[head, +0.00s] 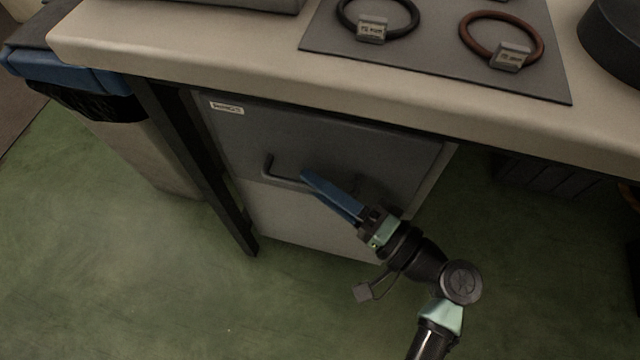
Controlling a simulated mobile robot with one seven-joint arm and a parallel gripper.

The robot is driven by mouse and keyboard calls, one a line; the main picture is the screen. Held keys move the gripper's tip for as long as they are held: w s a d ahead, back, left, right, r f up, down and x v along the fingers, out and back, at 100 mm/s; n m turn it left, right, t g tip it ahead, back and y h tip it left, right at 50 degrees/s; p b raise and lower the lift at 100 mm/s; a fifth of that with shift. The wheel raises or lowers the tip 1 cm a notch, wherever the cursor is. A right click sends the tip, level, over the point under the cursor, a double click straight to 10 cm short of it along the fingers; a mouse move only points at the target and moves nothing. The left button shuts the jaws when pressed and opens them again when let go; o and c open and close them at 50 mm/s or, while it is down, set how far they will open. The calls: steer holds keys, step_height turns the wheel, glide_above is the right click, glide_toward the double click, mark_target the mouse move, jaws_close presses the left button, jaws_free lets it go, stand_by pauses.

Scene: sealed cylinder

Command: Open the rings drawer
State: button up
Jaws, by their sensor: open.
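The drawer (320,145) is a grey front under the bench, with a small white label (227,108) at its upper left whose text is too small to read surely. The drawer looks closed. Its dark bar handle (268,170) sticks out at the lower middle of the front, and its right part is hidden behind my gripper. My gripper (308,182) has blue fingers and is open, with its tips at the right part of the handle. I cannot tell whether the fingers touch the bar or stand around it.
The pale bench top (180,55) overhangs the drawer. On it lies a grey mat (430,65) with a black ring (412,22) and a brown ring (475,50), each tagged. A blue-rimmed bin (60,70) and a dark table leg (215,180) stand left. The green floor (130,270) in front is clear.

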jaws_close()
stand_by(1.4)
